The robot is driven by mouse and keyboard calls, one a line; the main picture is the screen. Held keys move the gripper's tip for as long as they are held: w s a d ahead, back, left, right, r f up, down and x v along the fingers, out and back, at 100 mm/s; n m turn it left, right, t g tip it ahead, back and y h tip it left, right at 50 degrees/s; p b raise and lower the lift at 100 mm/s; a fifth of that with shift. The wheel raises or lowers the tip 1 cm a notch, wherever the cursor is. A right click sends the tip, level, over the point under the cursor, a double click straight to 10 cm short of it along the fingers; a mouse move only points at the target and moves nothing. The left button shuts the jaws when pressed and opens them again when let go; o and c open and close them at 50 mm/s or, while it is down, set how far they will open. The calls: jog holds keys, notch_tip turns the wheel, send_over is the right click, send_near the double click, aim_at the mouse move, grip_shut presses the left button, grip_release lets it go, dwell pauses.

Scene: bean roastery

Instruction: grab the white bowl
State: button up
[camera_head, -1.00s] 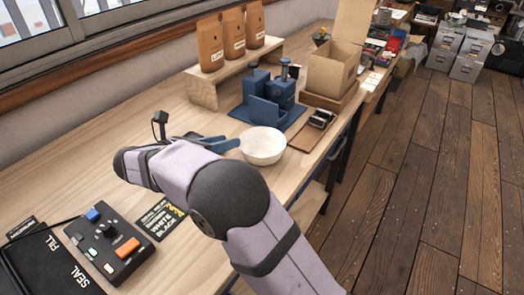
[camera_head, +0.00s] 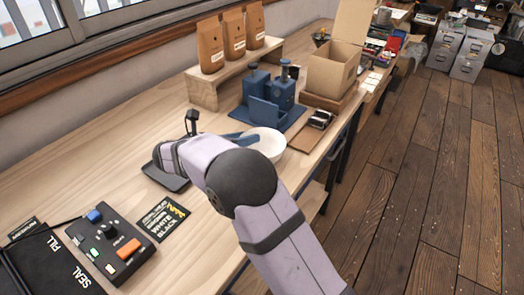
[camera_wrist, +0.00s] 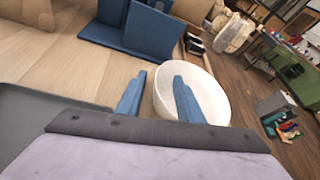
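The white bowl (camera_head: 270,143) sits upright on the wooden bench, partly hidden by my arm in the head view. In the wrist view the bowl (camera_wrist: 212,97) lies ahead and to the right of centre. My gripper (camera_wrist: 160,77) is open, its two blue fingers spread apart with nothing held. The right finger overlaps the bowl in that view, and the left finger is just outside its left rim. I cannot tell whether either finger touches it. In the head view my gripper (camera_head: 237,136) is at the bowl's left side.
A blue fixture (camera_head: 268,105) stands behind the bowl, with a small dark device (camera_head: 319,119) to its right. A cardboard box (camera_head: 334,72) is farther back. A dark tray (camera_head: 165,177) lies under my wrist. A button panel (camera_head: 108,245) is front left. The bench edge is right of the bowl.

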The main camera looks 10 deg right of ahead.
jog(key=shift+w+d+f, duration=0.2)
jog(key=shift+w+d, duration=0.1)
jog(key=shift+d, duration=0.1)
grip_shut()
